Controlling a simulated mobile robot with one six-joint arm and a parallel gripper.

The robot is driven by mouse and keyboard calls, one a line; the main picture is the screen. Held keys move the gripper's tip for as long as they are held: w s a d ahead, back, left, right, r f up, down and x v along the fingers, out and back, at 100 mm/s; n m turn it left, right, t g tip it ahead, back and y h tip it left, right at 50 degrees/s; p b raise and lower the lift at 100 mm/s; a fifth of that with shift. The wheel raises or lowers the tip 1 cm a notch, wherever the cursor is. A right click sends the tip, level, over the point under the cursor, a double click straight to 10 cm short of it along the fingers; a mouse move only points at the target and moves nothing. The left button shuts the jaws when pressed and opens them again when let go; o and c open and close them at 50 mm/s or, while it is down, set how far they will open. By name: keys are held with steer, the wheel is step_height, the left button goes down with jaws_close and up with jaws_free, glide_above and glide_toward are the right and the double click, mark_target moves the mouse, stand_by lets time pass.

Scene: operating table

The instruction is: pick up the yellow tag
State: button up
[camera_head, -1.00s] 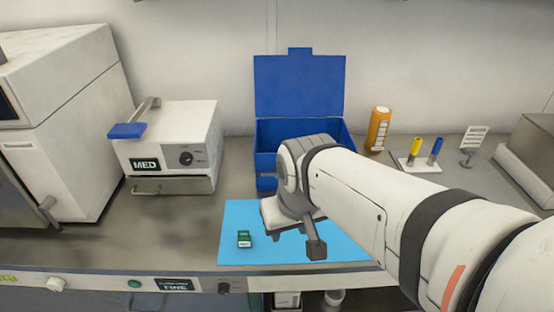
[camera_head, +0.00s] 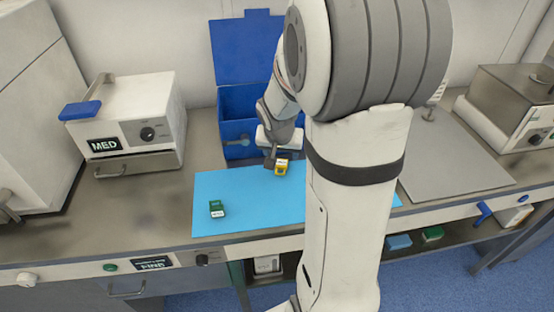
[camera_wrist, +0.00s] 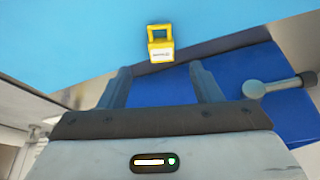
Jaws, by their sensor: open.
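The yellow tag (camera_head: 282,168) is a small block with a loop handle and a pale label. It rests on the blue mat (camera_head: 250,205) near its back edge. In the wrist view the tag (camera_wrist: 160,46) is just beyond the fingertips, roughly centred between them. My gripper (camera_head: 274,158) is right beside the tag in the head view, with one dark finger at its left. In the wrist view my gripper (camera_wrist: 160,72) has its two fingers wide apart with nothing between them. My arm hides the mat's right part.
A green tag (camera_head: 217,209) lies on the mat at front left. An open blue box (camera_head: 236,103) stands behind the mat. The white MED device (camera_head: 130,120) is at left, and a grey plate (camera_head: 455,165) lies at right. The mat's left half is mostly clear.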

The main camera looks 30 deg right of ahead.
mark_target(282, 164)
steer(key=x, duration=0.6)
steer(key=shift+a+f, duration=0.1)
steer(key=shift+a, duration=0.05)
steer(key=shift+c, duration=0.6)
steer(key=c, duration=1)
step_height(282, 164, up, 10)
steer(key=shift+p, duration=0.45)
